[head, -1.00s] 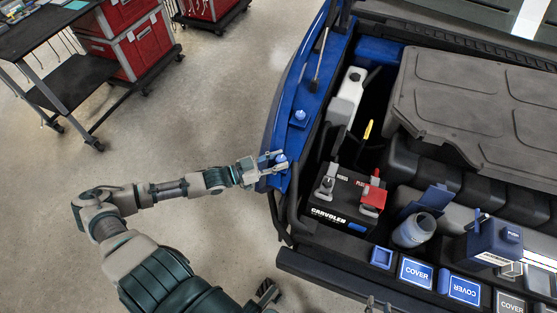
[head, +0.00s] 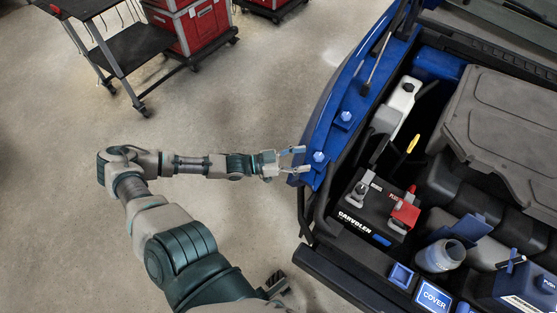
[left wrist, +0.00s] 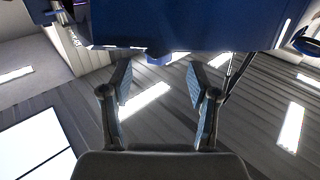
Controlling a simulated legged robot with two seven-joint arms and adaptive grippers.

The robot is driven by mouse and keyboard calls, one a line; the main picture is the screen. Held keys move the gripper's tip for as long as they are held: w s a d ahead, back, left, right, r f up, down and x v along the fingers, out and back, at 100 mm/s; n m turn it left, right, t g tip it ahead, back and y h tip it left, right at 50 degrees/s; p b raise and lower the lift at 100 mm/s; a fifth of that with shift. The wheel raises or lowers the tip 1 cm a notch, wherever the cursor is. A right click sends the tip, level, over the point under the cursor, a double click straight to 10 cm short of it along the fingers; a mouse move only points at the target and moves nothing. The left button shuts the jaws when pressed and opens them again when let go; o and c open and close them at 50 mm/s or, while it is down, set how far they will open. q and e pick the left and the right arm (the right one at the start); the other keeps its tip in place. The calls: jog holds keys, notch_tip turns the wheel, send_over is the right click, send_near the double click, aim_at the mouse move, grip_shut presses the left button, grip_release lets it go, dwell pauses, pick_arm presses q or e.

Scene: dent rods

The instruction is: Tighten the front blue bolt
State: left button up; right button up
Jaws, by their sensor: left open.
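The front blue bolt (head: 319,157) stands upright on the blue fender edge of the vehicle, left of the battery. A second blue bolt (head: 346,116) sits farther back on the same edge. My left gripper (head: 304,159) is open and empty, just left of the front bolt, its two fingers pointing toward it. The bolt appears outside the fingers. In the left wrist view the open fingers (left wrist: 158,82) spread below a blue panel (left wrist: 190,22); a small blue piece (left wrist: 158,58) shows beyond their tips, and I cannot tell if it is the bolt.
The engine bay holds a black battery (head: 372,209) with a red terminal cover (head: 405,212), a white reservoir (head: 401,106) and a grey engine cover (head: 515,140). A red tool chest (head: 197,32) and a black cart (head: 140,50) stand at the back left. The floor between is clear.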

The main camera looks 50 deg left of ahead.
pick_arm(q)
jog(key=v, duration=0.7)
jog(key=shift+a, duration=0.25)
jog(key=shift+s+a+f, duration=0.1)
jog(key=shift+s, duration=0.05)
dwell(0.3)
